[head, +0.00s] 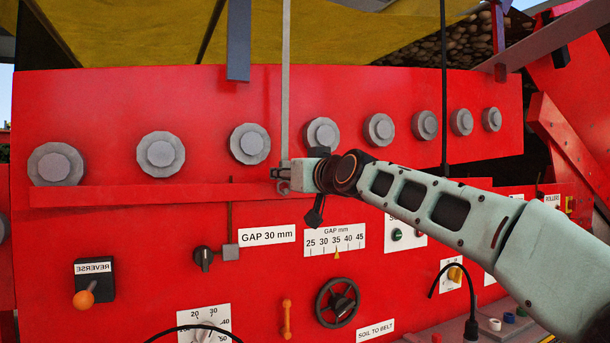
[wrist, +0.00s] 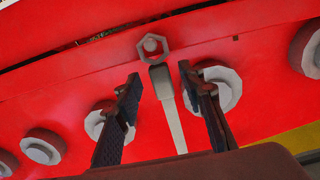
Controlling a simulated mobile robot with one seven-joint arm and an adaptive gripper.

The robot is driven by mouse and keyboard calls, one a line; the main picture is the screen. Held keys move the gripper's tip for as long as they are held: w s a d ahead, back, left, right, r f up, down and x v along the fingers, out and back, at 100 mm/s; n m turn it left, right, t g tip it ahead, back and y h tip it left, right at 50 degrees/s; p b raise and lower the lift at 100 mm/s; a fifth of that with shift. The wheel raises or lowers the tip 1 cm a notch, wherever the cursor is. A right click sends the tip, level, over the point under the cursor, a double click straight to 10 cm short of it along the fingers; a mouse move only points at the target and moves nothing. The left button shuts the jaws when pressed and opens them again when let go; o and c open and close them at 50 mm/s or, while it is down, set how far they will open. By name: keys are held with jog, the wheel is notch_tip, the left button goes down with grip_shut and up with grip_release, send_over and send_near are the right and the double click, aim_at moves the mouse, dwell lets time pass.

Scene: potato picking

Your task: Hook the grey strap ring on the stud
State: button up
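The grey strap (head: 286,90) hangs straight down the red panel to my gripper (head: 284,174). Its hexagonal grey ring (wrist: 141,53) is at the strap's end, just beyond my fingertips in the wrist view. The round head of the stud (wrist: 151,45) shows inside the ring's opening, so the ring appears to be around it; how deep it sits cannot be told. In the wrist view my gripper (wrist: 158,77) is open, its two dark fingers on either side of the strap (wrist: 168,108) with gaps. In the head view ring and stud are small and partly hidden by my gripper.
A row of grey round rollers (head: 249,143) runs across the red panel, above a red ledge (head: 150,195). A dark rod with a grey block (head: 231,251) hangs left of my gripper. A handwheel (head: 338,302) and an orange lever (head: 287,318) are below.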

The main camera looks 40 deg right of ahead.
jog(key=v, duration=0.9)
jog(key=shift+s, duration=0.25)
jog(key=shift+a, duration=0.1)
jog(key=s+a+f+n+g+y+p, duration=0.1)
jog(key=s+a+f+g+y+p, duration=0.15)
jog(key=a+f, duration=0.7)
jog(key=s+a+f+n+g+y+p, duration=0.1)
jog(key=a+f+n+g+y+p, duration=0.15)
jog(key=a+f, duration=0.65)
jog(key=s+a+f+g+p, duration=0.4)
jog(key=s+a+f+g, duration=0.2)
jog(key=s+a+f, duration=0.5)
jog(key=shift+s+a+f+m+g+h, duration=0.3)
jog(key=shift+s+a+f+m+g, duration=0.1)
jog(key=shift+f, duration=0.55)
jog(key=shift+c, duration=1)
